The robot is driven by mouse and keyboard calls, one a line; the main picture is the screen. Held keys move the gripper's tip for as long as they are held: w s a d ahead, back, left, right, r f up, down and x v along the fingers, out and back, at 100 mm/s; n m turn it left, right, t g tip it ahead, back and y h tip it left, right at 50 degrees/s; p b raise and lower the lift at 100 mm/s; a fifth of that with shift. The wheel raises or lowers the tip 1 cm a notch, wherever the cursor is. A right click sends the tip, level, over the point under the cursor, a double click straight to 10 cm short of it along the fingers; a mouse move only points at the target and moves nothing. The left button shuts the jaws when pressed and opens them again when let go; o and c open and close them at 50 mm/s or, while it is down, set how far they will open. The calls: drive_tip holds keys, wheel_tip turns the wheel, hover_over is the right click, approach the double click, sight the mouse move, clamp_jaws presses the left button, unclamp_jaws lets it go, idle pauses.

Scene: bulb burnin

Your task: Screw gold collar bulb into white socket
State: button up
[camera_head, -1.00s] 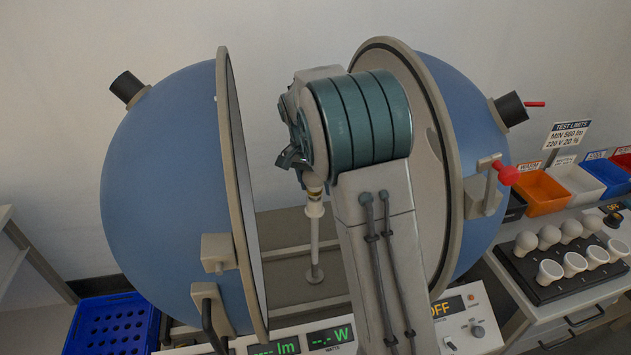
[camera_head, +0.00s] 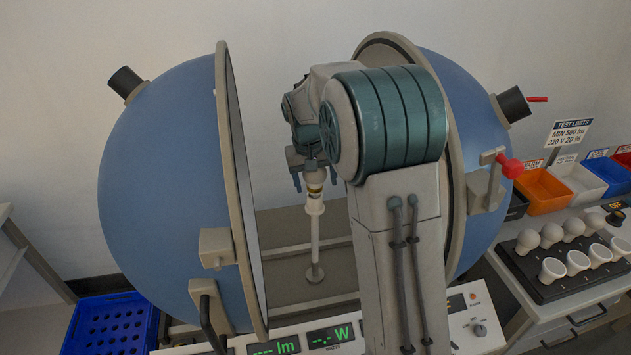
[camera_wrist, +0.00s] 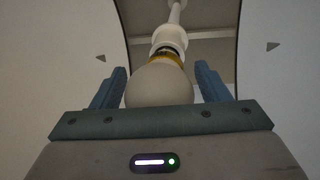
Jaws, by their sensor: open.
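The bulb (camera_wrist: 160,84) is white and round, with a gold collar (camera_wrist: 166,55). It stands collar-first in the white socket (camera_wrist: 170,38) on top of the thin post, inside the opened blue sphere. In the head view the gold collar (camera_head: 315,188) shows just above the socket (camera_head: 315,207), and my gripper hides much of the globe. My gripper (camera_wrist: 162,82) is open, with one blue-grey finger on each side of the globe and a visible gap at each side. In the head view my gripper (camera_head: 313,172) is above the post. How far the collar is threaded in cannot be told.
The sphere's left half (camera_head: 165,200) and right half (camera_head: 465,150) stand on either side of my arm. A black rack (camera_head: 560,275) with several white bulbs is at right, near orange (camera_head: 543,190) and blue bins. A blue crate (camera_head: 112,325) is at lower left.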

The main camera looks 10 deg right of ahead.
drive_tip(key=n, duration=0.3)
drive_tip(key=n+y, duration=0.1)
drive_tip(key=n, duration=0.3)
drive_tip(key=shift+t, duration=0.4)
drive_tip(key=n+y+p, duration=0.1)
drive_tip(key=n, duration=0.4)
drive_tip(key=shift+w, duration=0.1)
drive_tip(key=n+p, duration=0.1)
drive_tip(key=n, duration=0.2)
drive_tip(key=shift+n, duration=0.4)
